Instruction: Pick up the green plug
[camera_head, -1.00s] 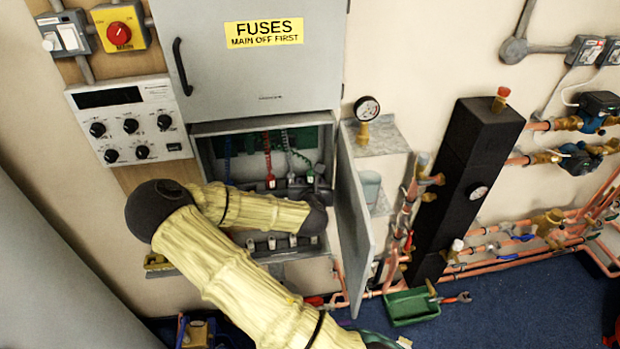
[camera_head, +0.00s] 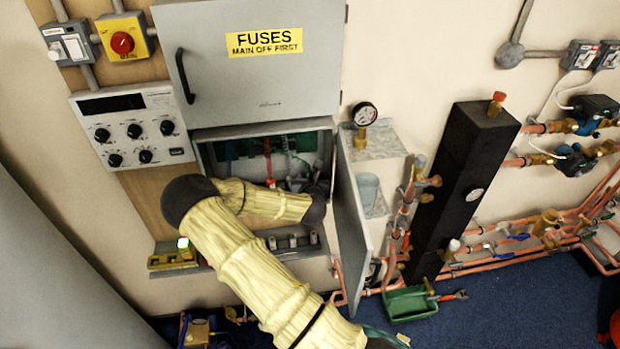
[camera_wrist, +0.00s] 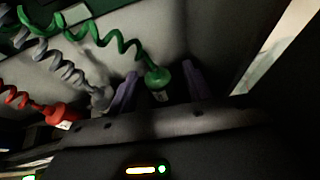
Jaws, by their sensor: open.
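The green plug (camera_wrist: 158,78) hangs on a coiled green cord in the wrist view. It lies between the two purple fingers of my gripper (camera_wrist: 161,70), which stand apart with a visible gap on each side of it. In the head view my arm reaches into the open lower compartment of the grey fuse box (camera_head: 262,128). My gripper's fingertips and the green plug are not clearly visible there.
A grey plug (camera_wrist: 101,98) and a red plug (camera_wrist: 61,113) hang on coiled cords left of my gripper. The open cabinet door (camera_head: 352,225) stands close to its right. A shelf with several small sockets (camera_head: 292,241) lies below.

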